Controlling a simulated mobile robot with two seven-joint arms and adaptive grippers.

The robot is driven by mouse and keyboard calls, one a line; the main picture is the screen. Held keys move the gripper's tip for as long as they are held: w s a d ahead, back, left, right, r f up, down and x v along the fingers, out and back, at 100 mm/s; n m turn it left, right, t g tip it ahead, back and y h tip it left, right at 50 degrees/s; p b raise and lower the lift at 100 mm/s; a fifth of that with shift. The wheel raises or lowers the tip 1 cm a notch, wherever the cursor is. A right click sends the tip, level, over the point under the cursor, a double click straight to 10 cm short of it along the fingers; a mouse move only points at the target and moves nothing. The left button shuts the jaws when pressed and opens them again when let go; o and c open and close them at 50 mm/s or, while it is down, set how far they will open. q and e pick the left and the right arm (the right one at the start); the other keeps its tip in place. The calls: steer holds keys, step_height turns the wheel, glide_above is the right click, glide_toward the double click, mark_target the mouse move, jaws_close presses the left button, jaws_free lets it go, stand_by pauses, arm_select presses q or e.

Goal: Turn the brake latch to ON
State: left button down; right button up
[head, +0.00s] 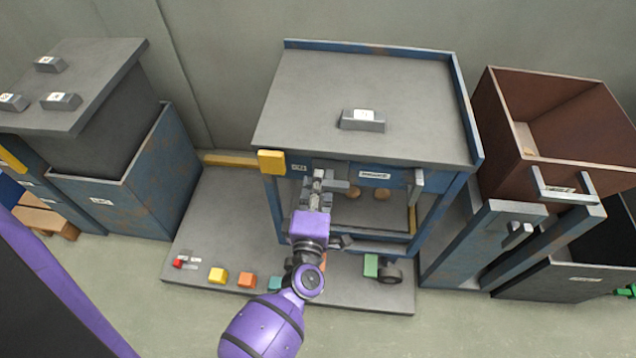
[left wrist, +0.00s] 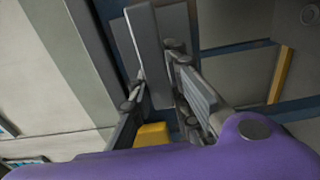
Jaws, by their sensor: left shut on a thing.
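My left gripper (head: 320,178) reaches the front of the blue-framed cabinet (head: 464,110), just under its grey top. It is shut on a grey flat bar that appears to be the brake latch. In the left wrist view the bar (left wrist: 146,40) stands between the fingers of my left gripper (left wrist: 160,75). The fingers and wrist hide much of the latch in the head view, and I cannot read its setting. A small label (head: 299,168) is on the frame just left of the gripper. My right gripper is not in view.
A yellow block (head: 271,162) sits at the cabinet's front left corner. Several coloured blocks, including a yellow one (head: 217,275), line the grey base plate (head: 200,235). A lidded blue bin (head: 150,190) stands left. A brown open bin (head: 500,120) stands right.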

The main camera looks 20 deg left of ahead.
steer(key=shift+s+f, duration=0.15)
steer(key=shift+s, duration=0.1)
arm_select(q)
steer(key=c, duration=1.6)
jaws_free()
steer(key=shift+c, duration=0.2)
steer(key=v, duration=1.2)
